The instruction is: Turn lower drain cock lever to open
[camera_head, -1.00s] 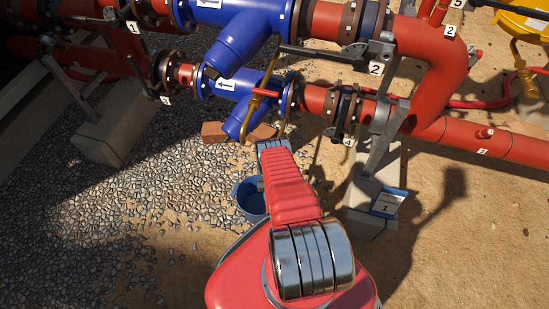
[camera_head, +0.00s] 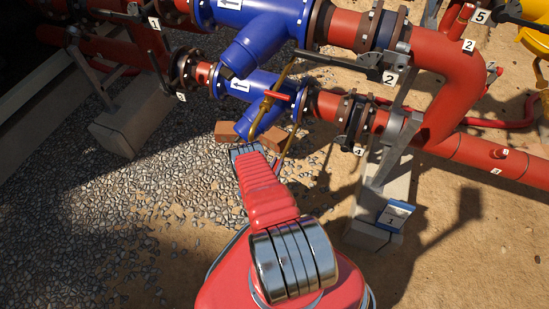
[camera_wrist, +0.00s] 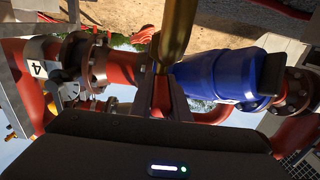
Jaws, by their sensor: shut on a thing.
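In the wrist view, the dark jaws of my gripper (camera_wrist: 162,92) are closed around a small red lever (camera_wrist: 160,97). A brass body (camera_wrist: 178,28) rises just beyond it at the top centre. In the head view, my gripper's tips are hidden behind the arm's end, by the lower blue strainer (camera_head: 262,88). I cannot tell whether this is the lever in the jaws. The lower cock is not clearly visible there.
The upper blue strainer (camera_head: 268,22) and red pipes (camera_head: 450,80) with numbered tags run across the top. Reddish bricks (camera_head: 228,131) lie below the strainers. A concrete block (camera_head: 372,234) with a blue-edged sign (camera_head: 396,214) stands at right. Gravel is open at left.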

